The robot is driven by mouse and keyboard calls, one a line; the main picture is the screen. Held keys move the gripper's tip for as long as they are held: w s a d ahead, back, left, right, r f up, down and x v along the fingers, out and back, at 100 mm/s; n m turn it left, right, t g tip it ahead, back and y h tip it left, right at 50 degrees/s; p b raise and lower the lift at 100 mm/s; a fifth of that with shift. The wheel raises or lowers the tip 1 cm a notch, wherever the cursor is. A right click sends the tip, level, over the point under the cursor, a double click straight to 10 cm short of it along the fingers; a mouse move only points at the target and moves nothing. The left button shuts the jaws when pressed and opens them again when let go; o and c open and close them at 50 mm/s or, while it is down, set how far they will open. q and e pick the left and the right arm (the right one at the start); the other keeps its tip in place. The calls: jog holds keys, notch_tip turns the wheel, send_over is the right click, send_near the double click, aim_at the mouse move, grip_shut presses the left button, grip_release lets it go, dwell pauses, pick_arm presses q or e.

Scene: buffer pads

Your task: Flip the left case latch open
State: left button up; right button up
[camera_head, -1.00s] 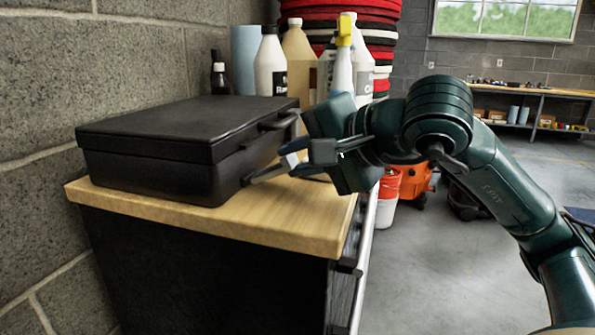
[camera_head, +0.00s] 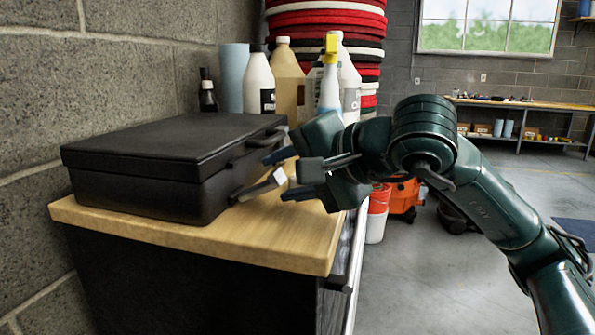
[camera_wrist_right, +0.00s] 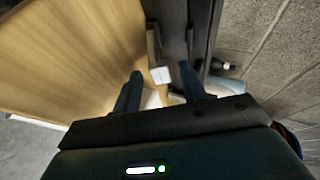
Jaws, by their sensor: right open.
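The black case (camera_head: 140,190) lies closed on the wooden worktop, its front facing right. A dark bar-like latch (camera_head: 255,190) with a pale square end sticks out from the lower front of the case, clear of the front face. In the right wrist view the latch (camera_wrist_right: 153,45) and its pale end show between and beyond the fingers. My right gripper (camera_head: 276,177) is open, with one finger on either side of the pale end. I cannot tell whether a finger touches it. The fingers partly hide the far part of the case front. My left gripper is not in view.
The case handle (camera_head: 262,143) projects just beyond the upper finger. Bottles (camera_head: 258,82) and a yellow-topped spray bottle (camera_head: 330,90) stand behind the case. The wooden worktop (camera_head: 285,235) is clear in front, and a block wall (camera_head: 120,65) closes the left side.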

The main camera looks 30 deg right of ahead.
pick_arm(q)
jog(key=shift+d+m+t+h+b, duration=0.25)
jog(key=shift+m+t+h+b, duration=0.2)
jog(key=shift+b, duration=0.3)
pick_arm(e)
jog(key=v, duration=1.3)
